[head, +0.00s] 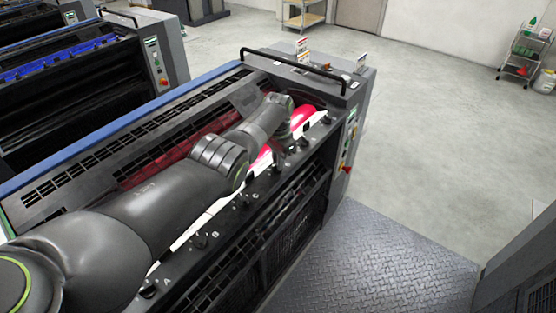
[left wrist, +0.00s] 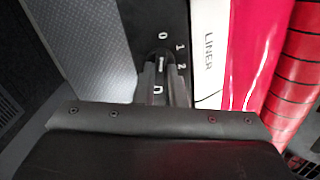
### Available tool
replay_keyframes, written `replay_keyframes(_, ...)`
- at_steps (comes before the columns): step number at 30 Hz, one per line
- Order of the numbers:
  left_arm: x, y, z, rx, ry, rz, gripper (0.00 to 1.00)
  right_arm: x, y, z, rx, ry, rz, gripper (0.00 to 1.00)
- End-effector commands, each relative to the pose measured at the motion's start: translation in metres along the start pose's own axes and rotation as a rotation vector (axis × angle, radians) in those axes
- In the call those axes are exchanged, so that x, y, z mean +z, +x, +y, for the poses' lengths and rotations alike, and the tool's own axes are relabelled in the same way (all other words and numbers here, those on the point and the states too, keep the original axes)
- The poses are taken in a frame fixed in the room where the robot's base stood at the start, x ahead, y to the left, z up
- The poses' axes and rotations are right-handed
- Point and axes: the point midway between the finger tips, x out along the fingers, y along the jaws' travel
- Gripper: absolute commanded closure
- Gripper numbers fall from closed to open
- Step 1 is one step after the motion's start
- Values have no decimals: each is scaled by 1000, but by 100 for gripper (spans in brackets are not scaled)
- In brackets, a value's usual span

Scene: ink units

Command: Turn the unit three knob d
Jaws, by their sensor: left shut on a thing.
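My left gripper (head: 277,157) reaches across the ink unit (head: 325,101) to the row of black knobs along its front ledge. In the left wrist view, its two fingers (left wrist: 165,84) are shut on a dark knob (left wrist: 162,57), one finger on each side. The letter D (left wrist: 158,89) shows between the fingers. The marks 0, 1 and 2 (left wrist: 180,48) are printed around the knob. The fingers hide most of the knob, and I cannot tell exactly which mark it points to. My right gripper is not in view.
Other knobs, such as knob B (head: 200,241), stand along the same ledge. A white strip marked LINER (left wrist: 209,52) and a magenta ink surface (left wrist: 254,45) lie beside the knob. A black rail (head: 290,57) tops the unit. The tread-plate floor (head: 375,265) is clear.

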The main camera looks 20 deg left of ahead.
Motion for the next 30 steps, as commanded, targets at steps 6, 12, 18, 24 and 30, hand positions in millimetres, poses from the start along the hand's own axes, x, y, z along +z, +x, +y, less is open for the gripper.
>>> replay_keyframes(6, -1, -2, -1, -3, -9, 3, 100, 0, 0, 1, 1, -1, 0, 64)
replay_keyframes(12, -1, -2, -1, -3, -8, 3, 100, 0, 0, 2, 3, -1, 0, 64)
replay_keyframes(18, -1, -1, -1, -2, -7, 2, 68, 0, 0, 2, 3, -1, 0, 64)
replay_keyframes(24, 0, -1, 0, -1, -7, 1, 68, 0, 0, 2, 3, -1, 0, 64)
replay_keyframes(30, -1, -10, 0, -1, -6, 2, 68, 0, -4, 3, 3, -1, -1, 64)
